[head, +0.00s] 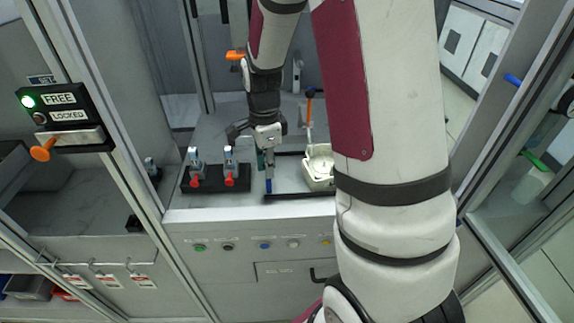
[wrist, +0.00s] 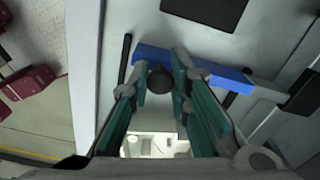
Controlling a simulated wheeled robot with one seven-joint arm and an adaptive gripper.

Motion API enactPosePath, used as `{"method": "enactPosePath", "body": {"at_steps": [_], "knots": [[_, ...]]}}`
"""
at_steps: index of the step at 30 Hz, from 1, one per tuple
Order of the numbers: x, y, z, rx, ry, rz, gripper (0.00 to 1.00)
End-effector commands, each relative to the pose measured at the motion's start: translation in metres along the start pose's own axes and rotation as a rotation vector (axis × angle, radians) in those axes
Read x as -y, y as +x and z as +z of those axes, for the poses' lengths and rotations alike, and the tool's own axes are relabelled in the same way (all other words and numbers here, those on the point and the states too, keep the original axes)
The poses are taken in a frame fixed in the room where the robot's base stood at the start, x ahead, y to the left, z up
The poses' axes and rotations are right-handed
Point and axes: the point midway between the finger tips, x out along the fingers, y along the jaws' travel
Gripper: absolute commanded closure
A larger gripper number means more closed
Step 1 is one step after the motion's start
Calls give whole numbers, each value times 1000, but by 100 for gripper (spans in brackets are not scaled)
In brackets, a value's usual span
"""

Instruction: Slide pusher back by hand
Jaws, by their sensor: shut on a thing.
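The pusher shows in the wrist view as a blue bar (wrist: 218,72) with a dark round knob (wrist: 161,79). In the head view a small part of the blue pusher (head: 268,186) shows below my gripper (head: 264,162), at the left end of a black-edged track (head: 290,196). My gripper's teal fingers (wrist: 160,74) are shut on the knob, one on each side. A pale cream part (head: 318,168) sits on the track to the right of the pusher. The wrist and fingers hide much of the pusher in the head view.
A black holder (head: 216,187) with two grey and red fixtures stands left of the track. An orange-topped lever (head: 309,110) rises behind the cream part. A FREE/LOCKED panel (head: 62,115) with a green light is on the left post. Frame posts stand on both sides.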

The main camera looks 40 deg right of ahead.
Motion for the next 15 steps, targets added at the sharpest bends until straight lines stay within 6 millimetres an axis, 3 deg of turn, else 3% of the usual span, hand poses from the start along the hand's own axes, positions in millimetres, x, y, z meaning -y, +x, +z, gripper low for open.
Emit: {"method": "enactPosePath", "body": {"at_steps": [6,15], "knots": [[9,0,28,1,-1,-5,100],[10,-1,34,3,-1,-7,100]]}}
